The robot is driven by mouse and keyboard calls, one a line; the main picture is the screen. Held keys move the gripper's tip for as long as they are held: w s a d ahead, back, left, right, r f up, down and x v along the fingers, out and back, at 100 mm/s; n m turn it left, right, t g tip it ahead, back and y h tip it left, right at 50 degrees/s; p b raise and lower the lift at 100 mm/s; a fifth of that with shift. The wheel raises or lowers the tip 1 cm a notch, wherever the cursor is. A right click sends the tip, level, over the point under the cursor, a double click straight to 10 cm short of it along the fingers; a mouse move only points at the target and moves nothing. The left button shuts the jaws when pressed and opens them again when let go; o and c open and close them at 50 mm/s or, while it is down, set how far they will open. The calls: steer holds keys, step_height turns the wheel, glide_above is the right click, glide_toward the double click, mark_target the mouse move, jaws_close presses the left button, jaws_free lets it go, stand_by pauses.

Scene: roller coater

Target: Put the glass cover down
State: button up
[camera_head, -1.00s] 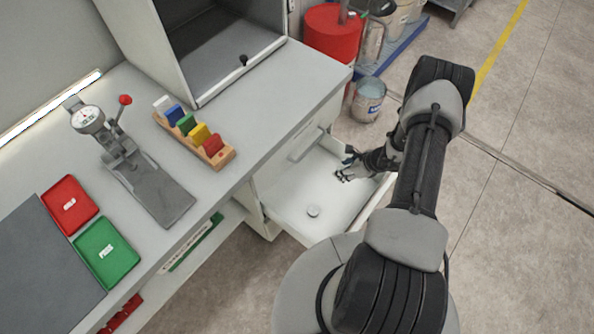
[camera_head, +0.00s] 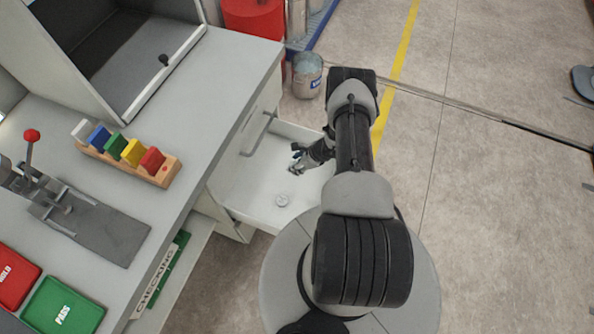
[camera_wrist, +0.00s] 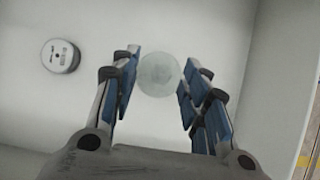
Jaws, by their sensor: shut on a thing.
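My gripper (camera_head: 298,166) reaches down into the open white drawer (camera_head: 248,195), near its right side. In the wrist view, its blue-padded fingers (camera_wrist: 160,88) are shut on the glass cover (camera_wrist: 158,74), a clear, pale round disc between the tips. White drawer floor shows behind the disc. I cannot tell whether the disc touches the floor. In the head view the cover is too small to make out at my gripper.
A small round metal piece (camera_head: 283,200) lies in the drawer, left of the cover in the wrist view (camera_wrist: 60,57). Drawer walls stand close by. A rack of coloured blocks (camera_head: 125,160), a grey stand (camera_head: 90,232) and red and green trays (camera_head: 62,306) are on the bench.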

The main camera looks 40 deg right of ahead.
steer(key=shift+f+b, duration=0.95)
steer(key=shift+f, duration=1.2)
steer(key=shift+f, duration=0.25)
steer(key=o, duration=1)
steer(key=shift+r, duration=0.1)
steer(key=shift+o, duration=0.2)
steer(key=shift+r, duration=0.1)
steer(key=shift+d+r, duration=0.1)
steer(key=shift+r, duration=0.25)
steer(key=p+v, duration=0.4)
steer(key=v, duration=0.7)
steer(key=shift+s+r+p, duration=0.15)
steer(key=shift+r+p, duration=0.05)
steer(key=shift+p, duration=0.2)
steer(key=shift+d, duration=0.1)
